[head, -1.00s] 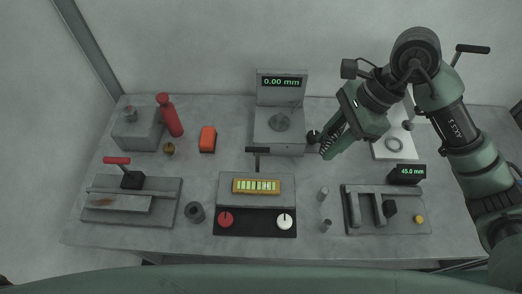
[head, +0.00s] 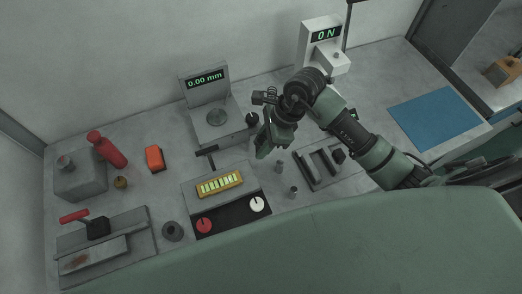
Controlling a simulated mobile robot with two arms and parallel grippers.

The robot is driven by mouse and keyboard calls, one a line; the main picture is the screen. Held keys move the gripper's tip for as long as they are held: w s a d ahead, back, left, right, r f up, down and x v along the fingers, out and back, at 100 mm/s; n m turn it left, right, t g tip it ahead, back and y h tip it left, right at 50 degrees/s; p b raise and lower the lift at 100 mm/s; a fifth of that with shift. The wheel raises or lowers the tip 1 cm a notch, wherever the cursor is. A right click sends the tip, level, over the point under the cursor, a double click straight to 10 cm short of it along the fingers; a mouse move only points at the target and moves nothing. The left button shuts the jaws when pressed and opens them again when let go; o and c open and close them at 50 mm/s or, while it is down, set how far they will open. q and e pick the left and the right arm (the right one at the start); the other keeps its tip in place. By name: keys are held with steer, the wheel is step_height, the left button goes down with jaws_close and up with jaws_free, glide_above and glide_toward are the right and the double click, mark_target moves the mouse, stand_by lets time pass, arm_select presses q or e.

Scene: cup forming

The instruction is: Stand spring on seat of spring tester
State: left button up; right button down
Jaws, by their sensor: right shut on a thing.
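My right gripper (head: 264,150) is in the middle of the bench, pointing down. It is shut on what I take to be the spring, which the fingers and wrist hide almost completely. The spring tester (head: 316,32) is the white stand at the back right, with a display reading 0 N. Its upper column and head show, but its seat is hidden behind my right arm. The gripper is to the left of the tester and nearer to me, apart from it. My left gripper is out of view.
A grey gauge (head: 205,97) reading 0.00 mm stands left of the gripper. A press with a yellow strip (head: 220,184), a fork-shaped fixture (head: 316,166) and small cylinders are in front. A blue mat (head: 436,117) lies clear at the right.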

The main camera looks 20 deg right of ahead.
steer(key=shift+f+p, duration=0.35)
steer(key=shift+f, duration=2.1)
steer(key=shift+f, duration=0.15)
steer(key=c, duration=1.1)
jaws_free()
